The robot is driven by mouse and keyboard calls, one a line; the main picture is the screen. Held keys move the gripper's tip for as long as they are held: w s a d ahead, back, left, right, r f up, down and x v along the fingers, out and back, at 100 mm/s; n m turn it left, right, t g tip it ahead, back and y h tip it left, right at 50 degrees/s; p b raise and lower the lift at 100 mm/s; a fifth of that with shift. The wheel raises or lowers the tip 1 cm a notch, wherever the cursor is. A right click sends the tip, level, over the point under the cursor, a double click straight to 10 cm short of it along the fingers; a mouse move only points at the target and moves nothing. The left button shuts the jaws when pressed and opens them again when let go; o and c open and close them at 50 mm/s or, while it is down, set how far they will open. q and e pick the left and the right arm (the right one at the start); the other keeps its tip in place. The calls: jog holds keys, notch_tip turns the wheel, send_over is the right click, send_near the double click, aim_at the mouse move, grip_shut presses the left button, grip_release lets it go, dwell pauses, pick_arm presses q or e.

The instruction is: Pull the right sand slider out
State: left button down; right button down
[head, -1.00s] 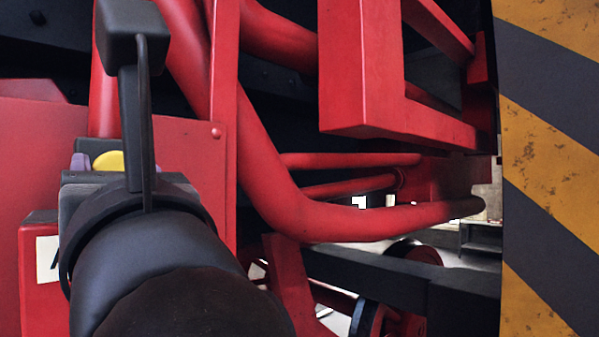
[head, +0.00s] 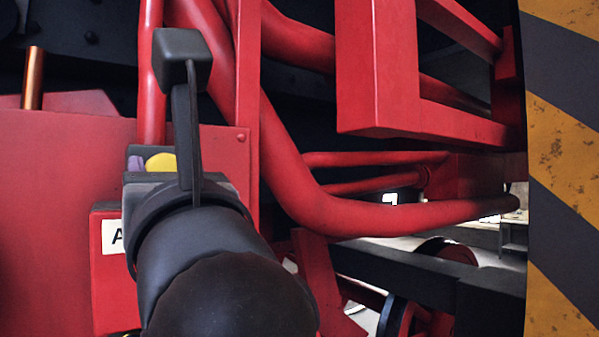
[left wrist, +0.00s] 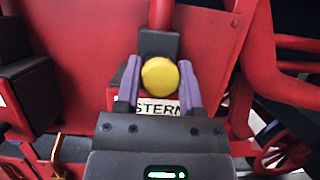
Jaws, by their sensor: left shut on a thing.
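The sand slider's yellow knob (left wrist: 160,75) sits on a dark block in front of the red pipe in the left wrist view. My left gripper (left wrist: 160,88) has its purple fingers on either side of the knob and is shut on it. In the head view the yellow knob (head: 160,163) shows just beyond my left wrist, with one purple finger beside it. My wrist hides most of the gripper there. Behind and below the knob is a red box (head: 108,290) with a white label, partly covered by my arm. My right gripper is not in view.
A red panel (head: 60,190) stands left of and behind the gripper. A thick red pipe (head: 290,190) curves down on the right, with a red frame (head: 375,80) above. A yellow and black striped surface (head: 560,150) fills the right edge.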

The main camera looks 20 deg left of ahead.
pick_arm(q)
jog(key=shift+c, duration=1.1)
grip_release()
jog(key=shift+d, duration=0.1)
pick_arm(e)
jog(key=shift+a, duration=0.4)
pick_arm(q)
jog(key=b+v, duration=0.4)
jog(key=v, duration=0.6)
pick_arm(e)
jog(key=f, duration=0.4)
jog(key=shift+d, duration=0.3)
